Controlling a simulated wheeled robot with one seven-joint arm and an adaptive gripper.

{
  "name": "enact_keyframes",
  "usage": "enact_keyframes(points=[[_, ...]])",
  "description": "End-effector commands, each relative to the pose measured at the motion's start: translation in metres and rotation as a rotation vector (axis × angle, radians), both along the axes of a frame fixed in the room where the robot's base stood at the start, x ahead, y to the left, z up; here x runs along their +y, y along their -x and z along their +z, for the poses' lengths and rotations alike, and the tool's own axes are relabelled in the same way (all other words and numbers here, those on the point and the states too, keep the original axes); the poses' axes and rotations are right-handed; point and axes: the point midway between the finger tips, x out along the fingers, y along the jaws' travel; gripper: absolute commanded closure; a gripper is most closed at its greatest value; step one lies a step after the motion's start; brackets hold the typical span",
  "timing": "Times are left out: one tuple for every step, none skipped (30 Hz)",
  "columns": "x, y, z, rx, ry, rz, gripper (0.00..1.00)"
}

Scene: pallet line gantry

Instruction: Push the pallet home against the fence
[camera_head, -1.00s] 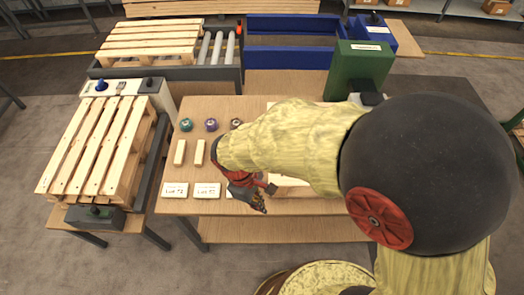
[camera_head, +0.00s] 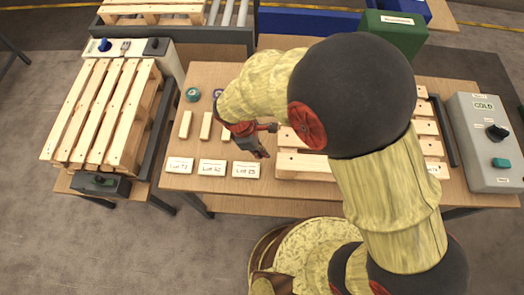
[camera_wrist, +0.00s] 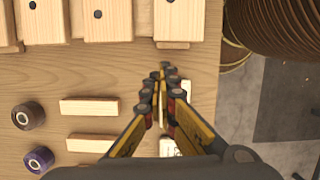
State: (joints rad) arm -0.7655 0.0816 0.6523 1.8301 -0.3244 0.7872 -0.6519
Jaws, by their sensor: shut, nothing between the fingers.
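A light wooden pallet (camera_head: 300,166) lies on the table, its middle hidden by my arm; slat ends show on both sides. In the wrist view its slats (camera_wrist: 106,22) with dark nail heads cross the top. A dark upright bar (camera_head: 443,130), likely the fence, stands along the pallet's right end. My gripper (camera_head: 262,154) is shut and empty, low over the table just left of the pallet. In the wrist view the closed fingertips (camera_wrist: 166,70) point at the pallet edge, with a small gap seen between them. Height above the table is hard to tell.
Small wood blocks (camera_head: 186,125), spools (camera_head: 192,94) and lot labels (camera_head: 212,168) lie left of my gripper. A grey control box (camera_head: 485,140) is at the right. Another slatted pallet (camera_head: 100,115) sits on a left stand. A green box (camera_head: 393,33) stands behind.

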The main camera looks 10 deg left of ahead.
Motion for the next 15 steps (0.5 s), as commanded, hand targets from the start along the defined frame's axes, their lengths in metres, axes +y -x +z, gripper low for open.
enact_keyframes(points=[[-0.004,0.000,-0.012,0.002,0.002,-0.002,1.00],[-0.005,0.000,-0.018,0.003,0.002,-0.002,1.00],[-0.008,0.000,-0.025,0.003,0.002,-0.002,1.00],[-0.009,0.000,-0.030,0.003,0.002,-0.001,1.00],[-0.011,0.000,-0.035,0.003,0.002,-0.001,1.00],[-0.013,-0.001,-0.041,0.002,0.002,-0.002,1.00],[-0.014,-0.001,-0.045,0.002,0.001,-0.002,1.00],[-0.015,-0.001,-0.049,0.002,0.001,-0.002,1.00],[-0.016,-0.001,-0.054,0.001,0.001,-0.002,1.00],[-0.017,-0.001,-0.057,0.001,0.001,-0.002,1.00],[-0.018,-0.001,-0.060,0.001,0.001,-0.002,1.00],[-0.019,-0.002,-0.063,0.002,0.001,-0.002,1.00],[-0.019,-0.002,-0.065,0.002,0.001,-0.002,1.00],[-0.020,-0.002,-0.067,0.001,0.001,-0.001,1.00],[-0.020,-0.002,-0.068,0.001,0.000,-0.001,1.00]])
